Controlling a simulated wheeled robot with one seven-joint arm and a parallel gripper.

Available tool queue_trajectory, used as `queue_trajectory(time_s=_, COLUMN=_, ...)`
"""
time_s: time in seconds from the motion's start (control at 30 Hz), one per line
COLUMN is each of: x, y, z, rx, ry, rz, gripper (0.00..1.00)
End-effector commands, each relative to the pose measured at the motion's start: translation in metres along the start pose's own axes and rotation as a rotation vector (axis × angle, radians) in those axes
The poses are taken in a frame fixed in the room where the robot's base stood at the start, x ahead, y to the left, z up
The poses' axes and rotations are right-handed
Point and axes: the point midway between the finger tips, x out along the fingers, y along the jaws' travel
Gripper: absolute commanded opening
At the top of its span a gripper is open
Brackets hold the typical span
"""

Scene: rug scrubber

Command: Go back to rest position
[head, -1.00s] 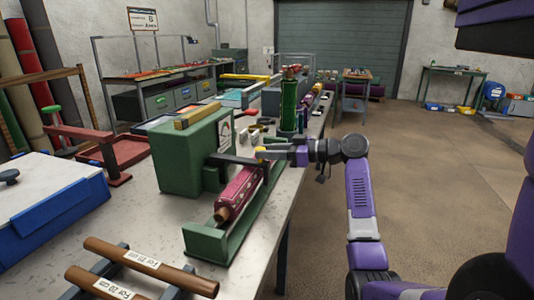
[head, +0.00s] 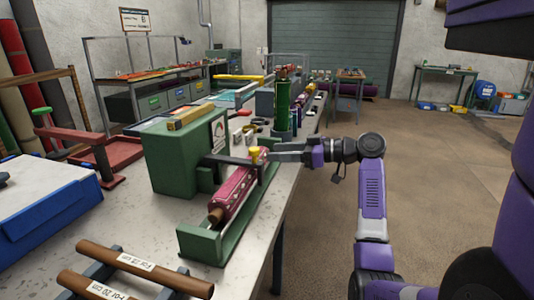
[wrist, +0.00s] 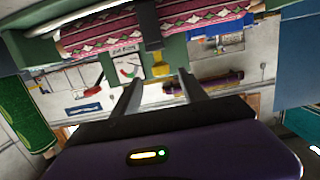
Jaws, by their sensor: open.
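My gripper (head: 277,152) points left in the head view, over the right edge of the workbench. It is open, with nothing between its fingers. Just beyond its fingertips is the yellow knob (head: 254,153) on the dark bar of the green rug scrubber (head: 172,158). A rolled pink patterned rug (head: 233,191) lies in the scrubber's green trough (head: 203,247), under that bar. In the wrist view the two fingers (wrist: 158,88) are spread apart. The yellow knob (wrist: 160,68) shows ahead between them, and the rug (wrist: 205,12) crosses the top.
Two labelled brown rolls (head: 130,263) lie on a rack at the near left. A blue box (head: 45,215) sits at the left. A green roll (head: 282,100) stands upright behind my gripper. The floor (head: 440,170) to the right is open.

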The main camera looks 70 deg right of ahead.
Motion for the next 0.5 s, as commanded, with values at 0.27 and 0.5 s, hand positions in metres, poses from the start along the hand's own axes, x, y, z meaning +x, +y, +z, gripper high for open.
queue_trajectory(time_s=0.27, x=-0.022, y=0.0, z=0.001, rx=0.0, ry=0.0, rz=-0.001, gripper=0.51)
queue_trajectory(time_s=0.5, x=-0.022, y=0.0, z=0.0, rx=0.0, ry=0.0, rz=-0.001, gripper=0.51)
